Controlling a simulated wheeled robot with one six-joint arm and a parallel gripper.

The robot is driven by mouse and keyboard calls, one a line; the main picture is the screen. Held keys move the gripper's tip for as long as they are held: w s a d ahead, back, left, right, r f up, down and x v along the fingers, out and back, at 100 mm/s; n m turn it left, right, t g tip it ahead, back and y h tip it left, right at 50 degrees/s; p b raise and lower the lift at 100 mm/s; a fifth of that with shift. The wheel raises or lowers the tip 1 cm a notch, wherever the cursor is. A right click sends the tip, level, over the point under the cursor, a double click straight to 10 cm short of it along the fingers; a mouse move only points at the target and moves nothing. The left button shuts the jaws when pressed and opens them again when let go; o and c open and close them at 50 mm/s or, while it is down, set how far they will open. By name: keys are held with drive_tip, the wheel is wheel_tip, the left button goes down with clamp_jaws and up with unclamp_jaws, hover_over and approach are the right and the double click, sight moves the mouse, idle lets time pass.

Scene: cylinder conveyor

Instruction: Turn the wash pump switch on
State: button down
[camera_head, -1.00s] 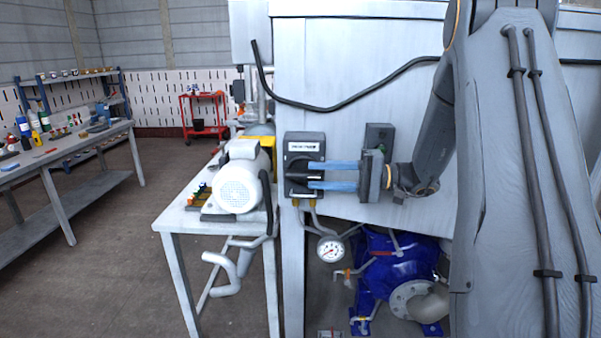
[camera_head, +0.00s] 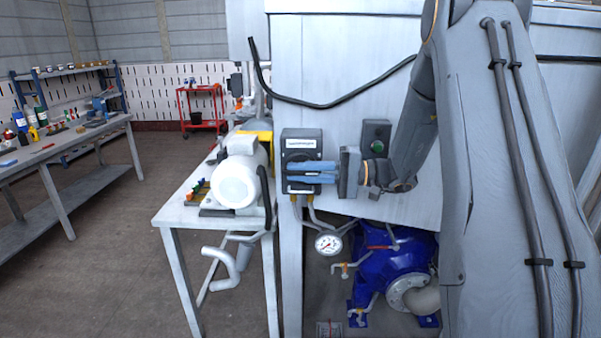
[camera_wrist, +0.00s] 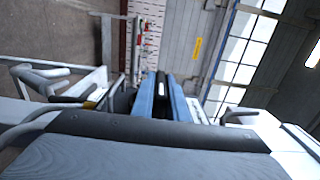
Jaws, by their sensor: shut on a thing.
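The switch box (camera_head: 301,143) is a dark grey box with a white label, fixed to the pale cabinet's left front. My gripper (camera_head: 293,177) reaches it from the right. Its two blue fingers lie close together across the lower half of the box, shut on the switch handle. The fingers and the gripper body hide most of the handle, so its exact angle cannot be told. In the wrist view my gripper (camera_wrist: 163,84) shows its two blue fingers with a dark part between them.
A second grey box with a green button (camera_head: 376,138) is right of the switch box, behind my arm. A white motor (camera_head: 237,182) on a small table stands close at left. A gauge (camera_head: 327,243) and a blue pump (camera_head: 385,275) are below. A black cable crosses the cabinet above.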

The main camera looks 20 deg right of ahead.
drive_tip(key=h, duration=0.2)
drive_tip(key=g+h+p, duration=0.1)
drive_tip(key=h, duration=0.1)
drive_tip(key=shift+a+r+g+h, duration=0.1)
drive_tip(key=shift+r+g+h, duration=0.05)
drive_tip(key=shift+g+h, duration=0.15)
drive_tip(key=g+h+p, duration=0.1)
drive_tip(key=h+p, duration=0.2)
drive_tip(key=h, duration=0.1)
drive_tip(key=g+h+p, duration=0.1)
drive_tip(key=h+p, duration=0.3)
drive_tip(key=p, duration=0.1)
drive_tip(key=shift+r+g+h, duration=0.1)
drive_tip(key=shift+g+h, duration=0.2)
drive_tip(key=shift+g, duration=0.1)
drive_tip(key=shift+f+g+h+p, duration=0.15)
drive_tip(key=shift+g+h+p, duration=0.15)
drive_tip(key=shift+h+p, duration=0.6)
drive_tip(key=shift+f+g+h+p, duration=0.1)
drive_tip(key=shift+g+h+p, duration=0.2)
drive_tip(key=shift+h+p, duration=0.55)
drive_tip(key=shift+h, duration=0.35)
drive_tip(key=c, duration=1.7)
unclamp_jaws()
drive_tip(key=shift+c, duration=0.2)
